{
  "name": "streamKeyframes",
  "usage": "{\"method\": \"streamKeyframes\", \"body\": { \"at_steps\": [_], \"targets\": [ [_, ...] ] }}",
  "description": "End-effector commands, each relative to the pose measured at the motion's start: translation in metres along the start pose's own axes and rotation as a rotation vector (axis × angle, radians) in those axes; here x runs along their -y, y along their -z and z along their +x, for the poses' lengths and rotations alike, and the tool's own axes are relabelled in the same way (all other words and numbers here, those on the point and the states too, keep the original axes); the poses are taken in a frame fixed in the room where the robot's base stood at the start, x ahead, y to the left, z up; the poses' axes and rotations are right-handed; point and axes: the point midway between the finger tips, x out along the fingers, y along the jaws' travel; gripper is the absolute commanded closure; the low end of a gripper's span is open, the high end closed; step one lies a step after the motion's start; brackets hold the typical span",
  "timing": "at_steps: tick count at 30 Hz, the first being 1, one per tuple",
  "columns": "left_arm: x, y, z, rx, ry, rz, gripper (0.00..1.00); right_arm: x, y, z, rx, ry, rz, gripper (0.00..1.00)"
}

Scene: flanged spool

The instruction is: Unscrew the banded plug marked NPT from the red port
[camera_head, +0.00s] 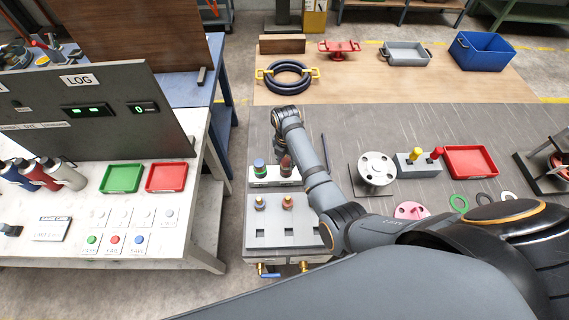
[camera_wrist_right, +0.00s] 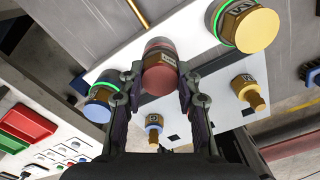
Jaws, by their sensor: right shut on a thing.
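The red plug (camera_wrist_right: 160,75) has a brown band with a marking too small to read for certain. My right gripper (camera_wrist_right: 157,82) is shut on it, one finger on each side. The plug stands at the white port strip (camera_wrist_right: 115,68); its red port is mostly hidden beneath it. In the head view the red plug (camera_head: 286,166) shows just below my right wrist. A blue plug (camera_wrist_right: 102,92) with a green ring is to the left. A larger yellow plug (camera_wrist_right: 250,28) with a green ring is to the upper right. My left gripper is not in view.
Brass fittings (camera_wrist_right: 246,88) stand on the grey block (camera_head: 280,232) in front of the strip. My right forearm crosses the bench beside a flanged disc (camera_head: 376,168). A red tray (camera_head: 470,161) lies further right. A side table (camera_head: 200,235) with trays is to the left.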

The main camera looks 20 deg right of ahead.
Motion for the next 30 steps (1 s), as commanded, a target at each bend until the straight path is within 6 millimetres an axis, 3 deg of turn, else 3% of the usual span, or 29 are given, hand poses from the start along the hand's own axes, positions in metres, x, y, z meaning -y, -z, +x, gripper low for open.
{"method": "streamKeyframes", "body": {
  "at_steps": [8, 9, 15, 23, 26, 30],
  "targets": [
    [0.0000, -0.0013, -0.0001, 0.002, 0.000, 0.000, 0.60, -0.0004, -0.0001, -0.0006, 0.000, -0.001, -0.060, 1.00],
    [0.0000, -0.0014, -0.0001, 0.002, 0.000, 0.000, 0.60, -0.0004, -0.0001, -0.0006, 0.000, -0.001, -0.060, 0.64],
    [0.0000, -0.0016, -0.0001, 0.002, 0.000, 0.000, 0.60, -0.0003, 0.0000, -0.0005, 0.000, -0.001, -0.058, 0.40],
    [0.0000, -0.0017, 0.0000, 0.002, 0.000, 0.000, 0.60, 0.0000, 0.0003, 0.0001, -0.001, 0.000, -0.048, 0.40],
    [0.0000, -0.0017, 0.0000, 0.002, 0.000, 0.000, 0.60, 0.0001, 0.0002, 0.0001, -0.001, 0.000, 0.071, 0.40],
    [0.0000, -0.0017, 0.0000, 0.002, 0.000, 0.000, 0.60, 0.0001, 0.0001, 0.0000, 0.000, 0.000, 0.375, 0.40]
  ]
}}
